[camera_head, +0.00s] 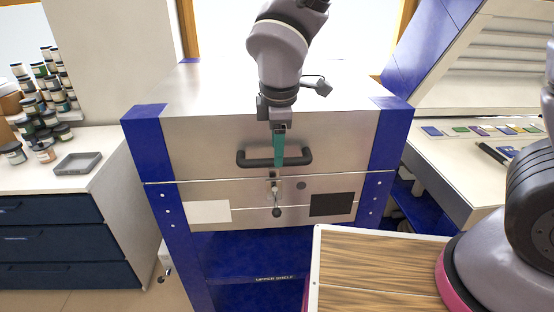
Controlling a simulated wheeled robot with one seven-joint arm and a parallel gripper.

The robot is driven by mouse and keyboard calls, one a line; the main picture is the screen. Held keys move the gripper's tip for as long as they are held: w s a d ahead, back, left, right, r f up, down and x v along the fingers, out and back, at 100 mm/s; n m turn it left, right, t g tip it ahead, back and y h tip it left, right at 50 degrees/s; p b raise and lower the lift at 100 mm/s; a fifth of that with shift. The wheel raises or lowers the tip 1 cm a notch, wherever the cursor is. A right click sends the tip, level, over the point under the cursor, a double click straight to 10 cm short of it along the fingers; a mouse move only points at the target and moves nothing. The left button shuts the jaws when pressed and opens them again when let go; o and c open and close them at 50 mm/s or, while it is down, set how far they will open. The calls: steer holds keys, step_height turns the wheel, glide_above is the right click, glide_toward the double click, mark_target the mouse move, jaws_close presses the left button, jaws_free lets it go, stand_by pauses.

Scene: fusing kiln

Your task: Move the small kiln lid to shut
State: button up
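The small kiln (340,190) is a metal box with blue corner posts, in the middle of the head view. Its metal lid (210,130) is down, with a thin seam between lid and body; I cannot tell whether a slight gap is left. A dark bar handle (250,162) is on the lid's front. My gripper (279,160) points down at the middle of the handle, its teal fingers overlapping the bar. The fingers line up edge-on, so their opening and grip are hidden.
A latch with a round knob (277,211) hangs below the handle. A wood-topped surface (370,270) stands front right. A drawer cabinet (60,240) with jars and a grey tray (78,163) is left. A bench with colour samples (460,130) is right.

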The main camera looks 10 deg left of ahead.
steer(key=v, duration=0.5)
steer(key=shift+r, duration=0.2)
steer(key=w+d+r+m+t, duration=0.1)
steer(key=w+d+r+m, duration=0.4)
steer(key=d, duration=0.4)
steer(key=w+d+r+m, duration=0.3)
steer(key=d+r+m, duration=0.35)
steer(key=d, duration=0.25)
steer(key=s+d+r+m+t, duration=0.1)
steer(key=s+d+r+m, duration=0.1)
steer(key=d+m, duration=0.5)
steer(key=s+d+r+m+t+y, duration=0.1)
steer(key=s+d+r+m+t, duration=0.1)
steer(key=d+r+m, duration=0.2)
steer(key=d+m, duration=0.2)
steer(key=d, duration=0.2)
steer(key=shift+d+m, duration=0.25)
steer(key=shift+m, duration=0.1)
steer(key=shift+w+r, duration=0.1)
steer(key=shift+r, duration=0.05)
